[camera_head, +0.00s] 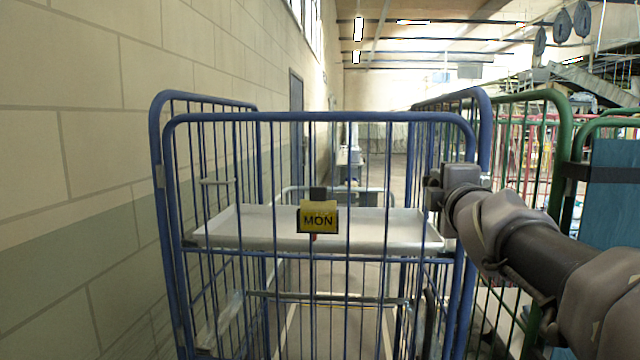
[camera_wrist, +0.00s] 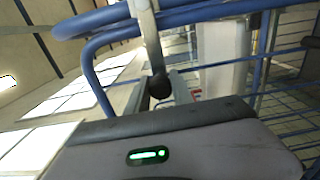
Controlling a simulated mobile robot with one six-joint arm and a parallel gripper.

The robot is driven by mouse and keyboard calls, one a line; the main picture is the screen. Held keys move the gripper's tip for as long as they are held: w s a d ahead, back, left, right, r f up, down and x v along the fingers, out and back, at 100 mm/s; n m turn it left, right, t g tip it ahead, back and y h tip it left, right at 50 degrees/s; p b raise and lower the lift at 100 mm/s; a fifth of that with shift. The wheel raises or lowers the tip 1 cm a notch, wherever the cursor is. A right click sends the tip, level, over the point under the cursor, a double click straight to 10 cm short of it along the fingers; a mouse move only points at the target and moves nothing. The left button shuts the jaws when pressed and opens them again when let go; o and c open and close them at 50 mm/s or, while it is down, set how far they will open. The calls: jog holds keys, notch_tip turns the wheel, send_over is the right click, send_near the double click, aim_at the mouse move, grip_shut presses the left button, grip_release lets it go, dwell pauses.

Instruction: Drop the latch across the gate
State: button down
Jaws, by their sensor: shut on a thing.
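The gate (camera_head: 320,118) is the blue barred front panel of a roll cage, upright and facing me. My gripper (camera_head: 434,190) is at its upper right corner, by the right post. In the wrist view my gripper (camera_wrist: 162,82) is shut on the black knob at the end of a pale grey bar, which looks like the latch (camera_wrist: 150,40). The bar runs up past the blue tubes (camera_wrist: 180,18) there. In the head view my wrist and gripper hide the latch, and I cannot tell whether it lies across the gate.
A white shelf (camera_head: 270,228) spans the cage, and a yellow MON tag (camera_head: 317,218) hangs on the front bars. A block wall (camera_head: 80,150) is close on the left. A green-framed cage (camera_head: 560,110) stands at right, near my arm.

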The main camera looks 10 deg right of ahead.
jog(key=shift+f, duration=0.1)
jog(key=c, duration=1.1)
grip_release()
jog(key=p+v, duration=0.6)
jog(key=v, duration=1.1)
jog(key=shift+s, duration=0.25)
